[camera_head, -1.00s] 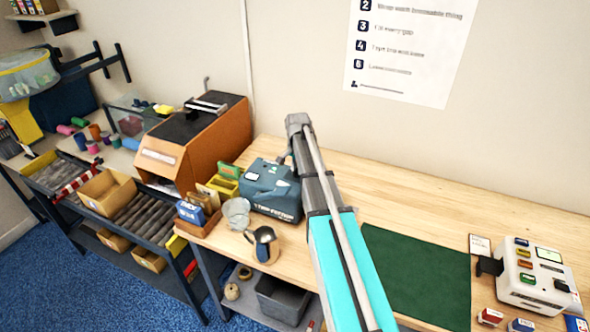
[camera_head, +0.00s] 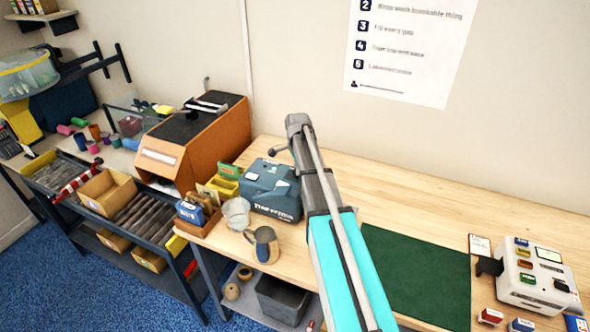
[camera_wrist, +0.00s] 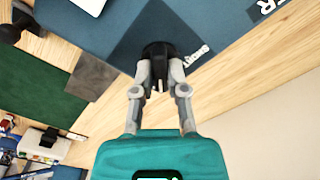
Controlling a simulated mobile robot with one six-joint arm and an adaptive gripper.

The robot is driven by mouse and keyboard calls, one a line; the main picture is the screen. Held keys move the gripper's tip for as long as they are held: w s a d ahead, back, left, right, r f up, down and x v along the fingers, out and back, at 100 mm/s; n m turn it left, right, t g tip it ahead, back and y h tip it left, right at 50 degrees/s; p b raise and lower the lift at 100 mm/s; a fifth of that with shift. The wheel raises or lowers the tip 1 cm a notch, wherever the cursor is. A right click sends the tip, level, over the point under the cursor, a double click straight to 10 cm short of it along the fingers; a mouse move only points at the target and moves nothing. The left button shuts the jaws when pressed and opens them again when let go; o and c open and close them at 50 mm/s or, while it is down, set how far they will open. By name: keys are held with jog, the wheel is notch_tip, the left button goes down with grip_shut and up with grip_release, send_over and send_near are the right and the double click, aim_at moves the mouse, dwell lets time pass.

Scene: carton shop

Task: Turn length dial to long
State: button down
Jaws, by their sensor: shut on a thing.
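A blue tape machine (camera_head: 270,188) stands on the wooden bench, left of my arm. In the wrist view its blue surface (camera_wrist: 105,30) fills much of the top. A black dial (camera_wrist: 158,49) sits on it at the top centre, over a darker patch with white lettering beside it, too small to read surely. My gripper (camera_wrist: 158,80) is shut on the dial, with one grey finger on each side. The fingertips hide part of the dial, so I cannot tell its exact setting. In the head view my arm hides the gripper and dial.
A dark green mat (camera_head: 415,275) lies right of my arm, with a white device (camera_head: 540,278) beyond it. An orange-brown box unit (camera_head: 215,140) stands behind left. The bench behind the mat is clear.

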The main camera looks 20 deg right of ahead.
jog(key=c, duration=0.7)
grip_release()
jog(key=shift+o, duration=0.2)
jog(key=shift+r, duration=0.15)
